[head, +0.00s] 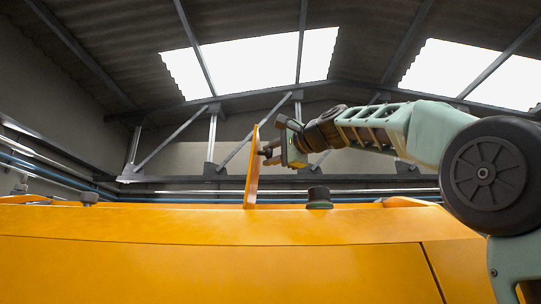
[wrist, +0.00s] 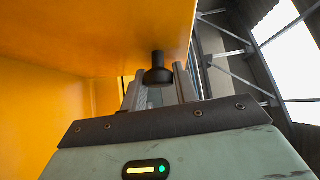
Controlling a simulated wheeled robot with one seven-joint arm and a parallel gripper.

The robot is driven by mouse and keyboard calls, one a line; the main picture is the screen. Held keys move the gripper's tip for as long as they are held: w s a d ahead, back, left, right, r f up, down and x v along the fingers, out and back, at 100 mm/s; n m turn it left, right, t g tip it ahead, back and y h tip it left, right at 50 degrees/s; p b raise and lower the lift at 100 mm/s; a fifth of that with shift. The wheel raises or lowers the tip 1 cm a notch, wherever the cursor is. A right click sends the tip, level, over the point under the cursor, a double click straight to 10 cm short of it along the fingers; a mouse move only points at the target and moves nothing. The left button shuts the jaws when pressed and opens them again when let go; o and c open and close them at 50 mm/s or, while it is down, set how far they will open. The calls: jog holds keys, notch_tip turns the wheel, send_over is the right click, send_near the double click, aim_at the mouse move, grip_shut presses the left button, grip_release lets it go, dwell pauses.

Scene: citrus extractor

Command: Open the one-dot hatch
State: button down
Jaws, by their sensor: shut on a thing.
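A yellow-orange hatch panel (head: 252,172) stands nearly upright, edge-on, above the top of the yellow machine (head: 200,268). It fills the upper left of the wrist view (wrist: 120,30). No dot mark shows on it, so I cannot tell its number. A black knob (wrist: 157,74) sticks out from the panel's face. My gripper (head: 270,152) reaches it from the right, with its fingers (wrist: 160,88) on either side of the knob, shut on it. The hatch's hinge and the opening under it are hidden in the head view.
A dark round knob (head: 319,197) stands on the machine top right of the panel. A smaller grey one (head: 88,198) is at the far left. Low yellow raised parts show at both ends of the top. The air above is free up to the roof beams.

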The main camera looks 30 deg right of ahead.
jog(key=shift+f, duration=0.2)
jog(key=c, duration=1.1)
grip_release()
jog(key=shift+r, duration=0.1)
jog(key=s+d+b, duration=0.1)
jog(key=s, duration=0.4)
jog(key=s+d+b, duration=0.1)
jog(key=s+b, duration=0.1)
jog(key=s, duration=0.4)
jog(key=s+d+b, duration=0.1)
jog(key=s, duration=0.5)
jog(key=shift+d+r+b, duration=0.1)
jog(key=shift+d+b, duration=0.1)
jog(key=shift+b, duration=0.1)
